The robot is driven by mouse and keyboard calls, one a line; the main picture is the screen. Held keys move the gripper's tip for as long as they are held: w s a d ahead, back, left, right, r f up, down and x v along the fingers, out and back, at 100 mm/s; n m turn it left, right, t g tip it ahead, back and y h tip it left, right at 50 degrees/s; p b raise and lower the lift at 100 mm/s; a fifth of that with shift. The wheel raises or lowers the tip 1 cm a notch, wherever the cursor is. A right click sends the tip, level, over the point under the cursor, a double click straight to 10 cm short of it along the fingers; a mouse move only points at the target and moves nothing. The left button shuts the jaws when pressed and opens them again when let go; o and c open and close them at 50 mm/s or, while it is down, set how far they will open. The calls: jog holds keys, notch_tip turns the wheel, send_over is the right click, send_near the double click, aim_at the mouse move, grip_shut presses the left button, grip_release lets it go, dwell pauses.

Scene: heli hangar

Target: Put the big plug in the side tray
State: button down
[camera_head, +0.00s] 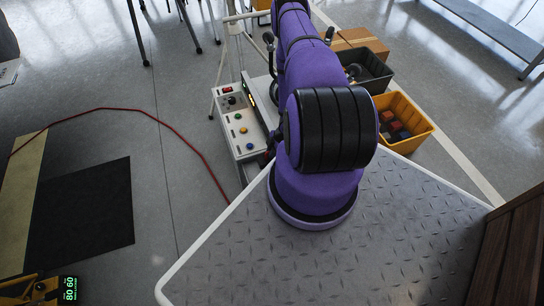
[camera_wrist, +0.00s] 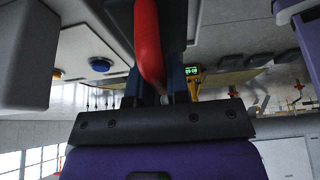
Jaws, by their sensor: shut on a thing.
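My gripper (camera_wrist: 158,76) shows in the wrist view, with dark fingers rising from a black bar. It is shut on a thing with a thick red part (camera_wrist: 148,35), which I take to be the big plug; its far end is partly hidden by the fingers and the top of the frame. In the head view my purple arm hides the gripper and the plug. I cannot tell for sure which container is the side tray; a yellow bin (camera_head: 424,130) with several small red and dark pieces stands right of my arm, beside a dark grey bin (camera_head: 376,82).
A control box (camera_head: 240,128) with coloured buttons stands left of my arm; its blue button (camera_wrist: 100,64) seems to show in the wrist view. A cardboard box (camera_head: 362,42) lies behind the bins. A red cable (camera_head: 150,112) crosses the floor, which is open at left.

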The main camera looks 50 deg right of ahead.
jog(key=shift+f, duration=1.75)
jog(key=shift+f, duration=0.1)
jog(key=c, duration=1.1)
grip_release()
jog(key=v, duration=1.2)
jog(key=shift+a, duration=0.1)
